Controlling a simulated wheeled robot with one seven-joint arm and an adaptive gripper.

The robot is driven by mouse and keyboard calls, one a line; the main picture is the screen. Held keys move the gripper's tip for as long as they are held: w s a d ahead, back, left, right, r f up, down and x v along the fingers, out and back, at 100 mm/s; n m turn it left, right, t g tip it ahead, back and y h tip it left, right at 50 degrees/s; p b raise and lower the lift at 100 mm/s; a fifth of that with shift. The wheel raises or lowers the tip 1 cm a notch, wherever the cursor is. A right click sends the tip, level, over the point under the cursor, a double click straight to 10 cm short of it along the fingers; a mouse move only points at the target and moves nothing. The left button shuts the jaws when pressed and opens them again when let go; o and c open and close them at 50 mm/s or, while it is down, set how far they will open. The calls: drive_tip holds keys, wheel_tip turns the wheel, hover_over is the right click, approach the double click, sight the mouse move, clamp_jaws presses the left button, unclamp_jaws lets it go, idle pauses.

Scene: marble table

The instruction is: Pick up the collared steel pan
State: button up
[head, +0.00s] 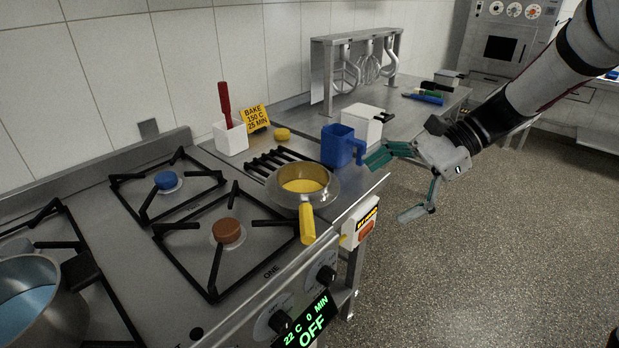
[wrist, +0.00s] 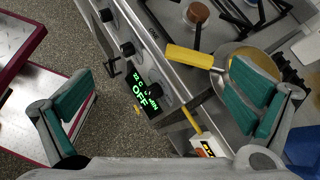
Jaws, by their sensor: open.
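A steel pan (head: 303,186) with a wide flared collar, a yellow inside and a yellow handle (head: 307,224) sits at the right end of the stove, by a black slotted grate. Its handle points toward the stove's front edge. In the wrist view the yellow handle (wrist: 190,56) shows at upper middle, and the pan (wrist: 243,52) is partly hidden behind my right-hand finger. My gripper (head: 400,185) is open and empty, to the right of the pan and beyond the counter's front edge. Its teal finger pads are spread wide in the wrist view (wrist: 160,105), with nothing between them.
A blue mug (head: 337,146) and a white box (head: 362,122) stand behind the pan, close to my gripper. A white control box (head: 360,223) juts from the front edge. A pot (head: 38,300) stands at left. The floor at right is clear.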

drive_tip(key=w+f+m+y+b, duration=0.3)
drive_tip(key=w+f, duration=0.4)
approach(311, 219)
drive_tip(key=x, duration=0.8)
drive_tip(key=shift+a+f, duration=0.15)
drive_tip(key=shift+a, duration=0.2)
drive_tip(key=c, duration=1.2)
drive_tip(key=shift+a, duration=0.1)
drive_tip(key=shift+c, duration=0.5)
drive_tip(key=shift+a+r, duration=0.1)
drive_tip(key=shift+r, duration=0.4)
drive_tip(key=shift+c, duration=0.8)
wheel_tip(311, 219, up, 9)
drive_tip(key=p, duration=0.1)
drive_tip(key=shift+w+r, duration=0.1)
